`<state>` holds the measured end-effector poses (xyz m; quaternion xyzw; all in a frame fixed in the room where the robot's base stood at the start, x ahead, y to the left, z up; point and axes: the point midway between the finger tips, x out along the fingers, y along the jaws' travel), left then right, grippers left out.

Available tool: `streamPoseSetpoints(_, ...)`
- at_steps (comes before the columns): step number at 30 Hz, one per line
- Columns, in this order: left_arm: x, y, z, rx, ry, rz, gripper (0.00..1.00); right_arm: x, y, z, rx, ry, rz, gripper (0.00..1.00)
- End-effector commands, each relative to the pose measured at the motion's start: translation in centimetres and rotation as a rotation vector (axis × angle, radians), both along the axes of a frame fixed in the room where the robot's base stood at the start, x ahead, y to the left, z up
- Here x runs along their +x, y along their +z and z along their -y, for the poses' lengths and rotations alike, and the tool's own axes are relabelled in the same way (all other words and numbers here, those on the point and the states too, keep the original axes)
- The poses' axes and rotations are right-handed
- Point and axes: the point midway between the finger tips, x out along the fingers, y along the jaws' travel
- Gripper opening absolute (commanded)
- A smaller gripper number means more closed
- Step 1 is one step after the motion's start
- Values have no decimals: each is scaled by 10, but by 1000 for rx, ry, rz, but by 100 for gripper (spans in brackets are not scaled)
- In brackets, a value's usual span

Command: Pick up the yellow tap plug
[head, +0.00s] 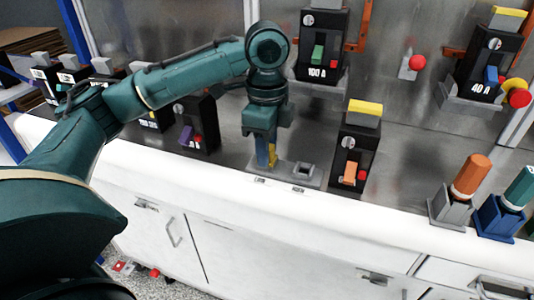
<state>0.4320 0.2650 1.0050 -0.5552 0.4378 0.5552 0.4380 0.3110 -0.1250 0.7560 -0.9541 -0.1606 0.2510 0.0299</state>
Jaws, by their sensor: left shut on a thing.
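My left gripper (267,142) points straight down in the middle of the head view. It is shut on the yellow tap plug (262,157), of which only a narrow yellow strip shows between and below the fingers. A small blue part shows beside the yellow. The plug is upright, over the left part of a grey holder (285,174) on the white counter. I cannot tell whether its lower end still sits in the holder. The holder's right part has a small grey square socket. My right gripper is not in view.
A black breaker with an orange lever (349,172) and yellow top stands right of the holder. A black breaker with a purple lever (186,135) stands left, behind my arm. A 100 A breaker (317,55) is mounted behind. Orange (471,175) and teal (521,186) handled tools stand at right.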

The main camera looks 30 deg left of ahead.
Motion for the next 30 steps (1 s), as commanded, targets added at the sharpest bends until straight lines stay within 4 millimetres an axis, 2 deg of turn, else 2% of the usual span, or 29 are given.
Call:
streamPoseSetpoints(1, 0, 0, 0, 0, 0, 0, 21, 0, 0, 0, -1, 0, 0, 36)
streamPoseSetpoints(6, 0, 0, 0, 0, 0, 0, 8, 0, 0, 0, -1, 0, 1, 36)
streamPoseSetpoints(14, 0, 4, 0, -1, 0, 1, 8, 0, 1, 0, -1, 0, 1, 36)
streamPoseSetpoints(17, 1, 17, 1, -2, 0, 3, 8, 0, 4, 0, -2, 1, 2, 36)
streamPoseSetpoints(24, 1, 69, 0, 0, 2, 4, 8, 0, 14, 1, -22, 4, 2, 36)
streamPoseSetpoints(30, 1, 97, 0, -1, 1, 1, 8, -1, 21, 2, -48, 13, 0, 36)
